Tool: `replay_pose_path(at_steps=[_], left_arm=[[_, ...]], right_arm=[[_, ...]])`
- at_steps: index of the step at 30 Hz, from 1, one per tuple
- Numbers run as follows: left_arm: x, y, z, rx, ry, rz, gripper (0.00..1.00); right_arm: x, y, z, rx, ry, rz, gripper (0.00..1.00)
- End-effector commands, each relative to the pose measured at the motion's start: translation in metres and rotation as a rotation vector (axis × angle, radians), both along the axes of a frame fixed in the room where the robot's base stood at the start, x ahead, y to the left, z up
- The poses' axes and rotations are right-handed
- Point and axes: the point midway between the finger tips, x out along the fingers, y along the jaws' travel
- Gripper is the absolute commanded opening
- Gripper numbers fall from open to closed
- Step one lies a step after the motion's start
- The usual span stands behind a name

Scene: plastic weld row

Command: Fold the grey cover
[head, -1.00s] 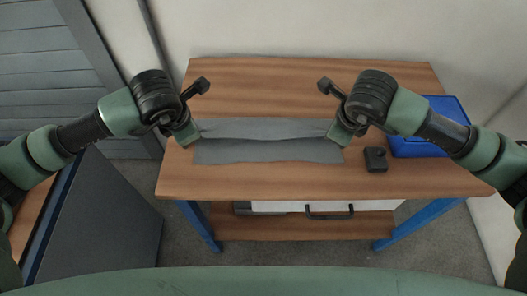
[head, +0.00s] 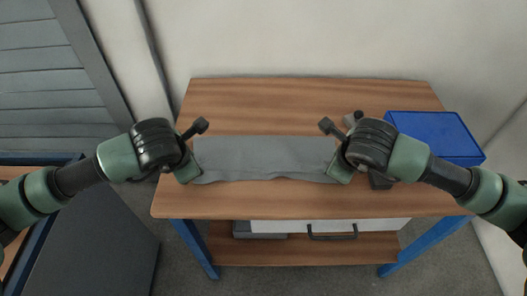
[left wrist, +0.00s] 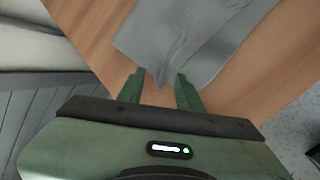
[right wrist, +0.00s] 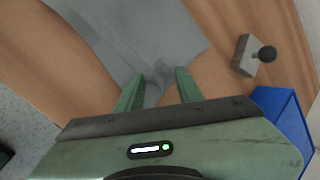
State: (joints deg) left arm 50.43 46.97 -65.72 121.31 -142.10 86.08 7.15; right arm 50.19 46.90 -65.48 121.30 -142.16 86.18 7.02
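The grey cover (head: 262,158) lies on the wooden table as a long flat strip, with a wavy front edge. It looks doubled over along its length. My left gripper (head: 190,173) is at its left front corner. In the left wrist view the left fingers (left wrist: 158,88) stand apart, with a corner of the cover (left wrist: 185,40) between them. My right gripper (head: 341,173) is at the right front corner. In the right wrist view the right fingers (right wrist: 158,90) also stand apart, with the cover (right wrist: 135,35) running between them.
A small block with a black ball knob (right wrist: 245,57) stands right of the cover, mostly hidden by my right arm in the head view. A blue bin (head: 430,133) sits at the table's right. The wooden table (head: 270,105) is clear behind the cover.

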Motion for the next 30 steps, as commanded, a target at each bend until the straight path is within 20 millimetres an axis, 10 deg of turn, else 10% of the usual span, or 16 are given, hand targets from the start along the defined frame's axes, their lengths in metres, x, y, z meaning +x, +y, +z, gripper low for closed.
replay_pose_path(at_steps=[8, 30], left_arm=[[-0.005, -0.002, 0.001, -0.002, 0.010, -0.004, 0.40], [-0.061, -0.001, 0.087, -0.001, 0.004, -0.003, 0.40]], right_arm=[[-0.004, 0.001, 0.002, 0.001, 0.007, 0.004, 0.40], [-0.061, 0.001, 0.088, 0.002, 0.003, 0.002, 0.40]])
